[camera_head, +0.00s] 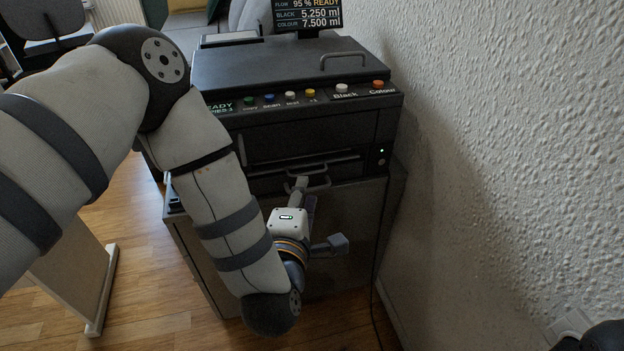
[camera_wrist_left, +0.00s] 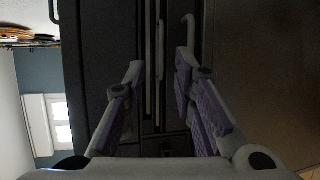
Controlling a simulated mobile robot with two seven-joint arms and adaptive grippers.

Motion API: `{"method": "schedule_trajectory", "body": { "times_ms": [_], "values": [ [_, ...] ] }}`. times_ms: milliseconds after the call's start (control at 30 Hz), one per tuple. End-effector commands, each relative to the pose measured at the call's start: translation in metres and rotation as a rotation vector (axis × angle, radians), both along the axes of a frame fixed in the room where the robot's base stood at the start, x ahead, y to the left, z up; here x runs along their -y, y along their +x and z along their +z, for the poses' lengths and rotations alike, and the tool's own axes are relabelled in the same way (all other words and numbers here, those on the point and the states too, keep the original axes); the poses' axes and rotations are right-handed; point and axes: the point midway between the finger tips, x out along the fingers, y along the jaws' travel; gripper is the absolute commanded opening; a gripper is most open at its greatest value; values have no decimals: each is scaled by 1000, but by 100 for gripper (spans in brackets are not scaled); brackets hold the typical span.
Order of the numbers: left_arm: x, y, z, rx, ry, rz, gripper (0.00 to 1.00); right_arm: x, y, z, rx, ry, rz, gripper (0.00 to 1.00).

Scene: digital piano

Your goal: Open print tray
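The dark printer (camera_head: 300,120) stands on a cabinet against the wall. Its print tray (camera_head: 335,158) is a slot in the lower front, with a dark loop handle (camera_head: 322,184) on it. My left gripper (camera_head: 303,190) is at this handle, its fingers partly overlapping it. In the left wrist view, which is turned sideways, the gripper (camera_wrist_left: 158,75) is open with a wide gap between its fingers. The handle (camera_wrist_left: 189,32) shows there beside and behind the right-hand fingertip; whether they touch I cannot tell. My right gripper is not in view.
Coloured buttons (camera_head: 290,97) line the printer's top front, with a lid handle (camera_head: 343,58) above. A rough white wall (camera_head: 500,150) stands close on the right. A pale panel (camera_head: 75,275) stands at the lower left on open wood floor (camera_head: 150,300).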

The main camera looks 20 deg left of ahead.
Motion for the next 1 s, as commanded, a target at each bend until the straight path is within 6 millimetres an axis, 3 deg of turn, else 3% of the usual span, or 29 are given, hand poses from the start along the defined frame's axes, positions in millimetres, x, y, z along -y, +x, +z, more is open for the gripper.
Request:
{"method": "schedule_trajectory", "body": {
  "times_ms": [100,300,600,633,733,1000],
  "values": [
    [-6,28,-8,2,1,0,25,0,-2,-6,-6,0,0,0],
    [-11,57,-13,-2,2,-2,25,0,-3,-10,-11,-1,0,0],
    [-12,62,-14,-4,2,-3,25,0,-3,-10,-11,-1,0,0],
    [-12,62,-14,-4,2,-3,22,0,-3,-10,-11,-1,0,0],
    [-12,62,-14,-4,3,-3,0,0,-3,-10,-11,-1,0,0],
    [-11,62,-14,-4,3,-3,0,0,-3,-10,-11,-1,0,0]
  ]
}}
